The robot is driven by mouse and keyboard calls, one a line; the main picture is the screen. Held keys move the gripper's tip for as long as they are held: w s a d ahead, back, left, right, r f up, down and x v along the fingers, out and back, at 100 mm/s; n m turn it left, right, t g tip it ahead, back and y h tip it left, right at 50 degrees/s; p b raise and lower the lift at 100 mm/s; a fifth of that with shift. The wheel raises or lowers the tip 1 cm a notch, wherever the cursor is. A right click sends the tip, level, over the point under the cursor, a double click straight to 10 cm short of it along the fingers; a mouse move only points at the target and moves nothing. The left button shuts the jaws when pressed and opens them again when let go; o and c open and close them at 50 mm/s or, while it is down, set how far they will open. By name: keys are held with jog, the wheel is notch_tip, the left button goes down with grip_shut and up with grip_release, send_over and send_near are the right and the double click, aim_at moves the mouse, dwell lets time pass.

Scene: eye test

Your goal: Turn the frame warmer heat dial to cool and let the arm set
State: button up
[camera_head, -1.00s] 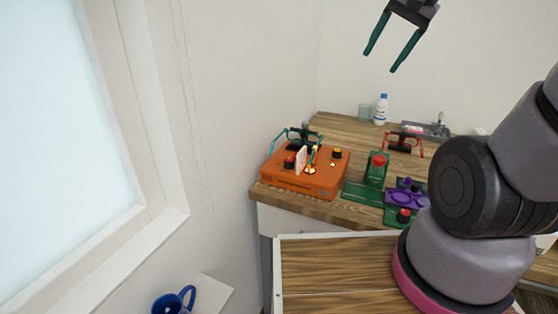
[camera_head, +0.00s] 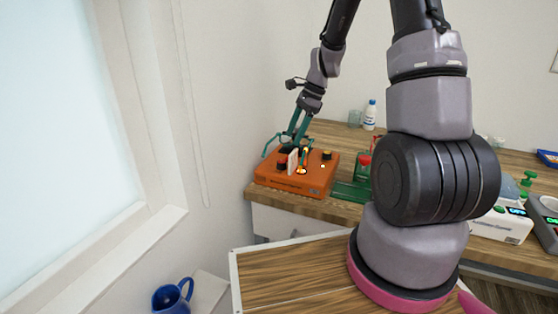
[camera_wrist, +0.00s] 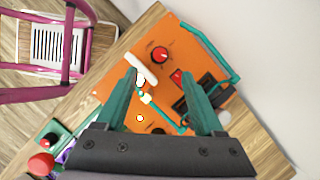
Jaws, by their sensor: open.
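The orange frame warmer (camera_head: 315,180) sits on the wooden counter in the head view; it also fills the middle of the wrist view (camera_wrist: 115,75). It has a dark dial with a red top (camera_head: 283,165), which shows as a red and black dial in the wrist view (camera_wrist: 159,54), and a second dark dial (camera_head: 327,155). I cannot tell which is the heat dial. A white paddle-shaped piece (camera_wrist: 140,68) stands beside the red dial. Teal spectacle frames (camera_wrist: 215,55) lie along one edge. My gripper (camera_wrist: 157,82) is open and empty, above the warmer, fingers pointing down at it.
A green tool (camera_head: 362,170) stands right of the warmer. A white bottle (camera_head: 370,115) and a glass (camera_head: 354,118) are at the back. A blue mug (camera_head: 172,297) is at lower left. The wall and window are close on the left.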

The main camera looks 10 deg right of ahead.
aim_at(282, 161)
jog(key=x, duration=0.9)
jog(key=shift+f, duration=0.35)
jog(key=shift+a, duration=0.1)
grip_shut()
